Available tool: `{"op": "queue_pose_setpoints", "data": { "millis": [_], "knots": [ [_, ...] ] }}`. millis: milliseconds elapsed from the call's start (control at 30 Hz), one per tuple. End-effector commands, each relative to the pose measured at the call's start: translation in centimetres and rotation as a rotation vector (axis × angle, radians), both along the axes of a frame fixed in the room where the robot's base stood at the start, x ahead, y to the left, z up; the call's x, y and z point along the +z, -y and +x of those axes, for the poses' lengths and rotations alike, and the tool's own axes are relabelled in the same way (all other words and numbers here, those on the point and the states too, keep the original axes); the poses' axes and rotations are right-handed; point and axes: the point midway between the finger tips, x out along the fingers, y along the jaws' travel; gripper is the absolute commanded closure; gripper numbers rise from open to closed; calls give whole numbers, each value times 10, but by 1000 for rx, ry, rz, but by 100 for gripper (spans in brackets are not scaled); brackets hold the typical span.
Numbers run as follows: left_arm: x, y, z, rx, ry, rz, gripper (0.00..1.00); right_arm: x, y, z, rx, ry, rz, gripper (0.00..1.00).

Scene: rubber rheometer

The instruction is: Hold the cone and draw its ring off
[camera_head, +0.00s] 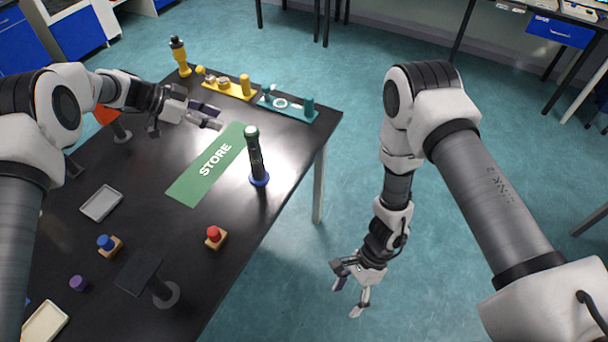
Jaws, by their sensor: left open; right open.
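I cannot tell for sure which thing is the cone. A tall dark upright piece (255,150) with a green and white top stands near the table's right edge, with a blue ring-like band (259,179) around its foot. A black and yellow upright piece (180,56) stands at the back left corner. A pale ring (280,103) lies on the teal holder (297,112). My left gripper (212,116) is open and empty above the table, left of the dark piece and apart from it. My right gripper (348,299) is open and empty, off the table's right side over the floor.
A green STORE mat (184,188) lies mid-table. A yellow holder (238,94) with small parts is at the back. A grey tray (101,204), red-topped block (214,237), blue-topped block (109,244), purple piece (78,284) and cream tray (44,324) lie nearer.

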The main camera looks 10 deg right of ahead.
Motion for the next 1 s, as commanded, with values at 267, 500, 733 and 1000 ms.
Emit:
{"op": "queue_pose_setpoints", "data": {
  "millis": [267, 500, 733, 1000],
  "knots": [
    [0, 0, 0, 0, 0, 0, 58, 4, -87, 175, -615, 200, 337, 29],
    [0, 0, 0, 0, 0, 0, 58, 59, -110, 332, -1072, 518, 750, 29],
    [0, 0, 0, 0, 0, 0, 58, 56, -129, 370, -1328, 674, 970, 29],
    [0, 0, 0, 0, 0, 0, 58, 36, -141, 365, -1333, 641, 946, 29]
  ]
}}
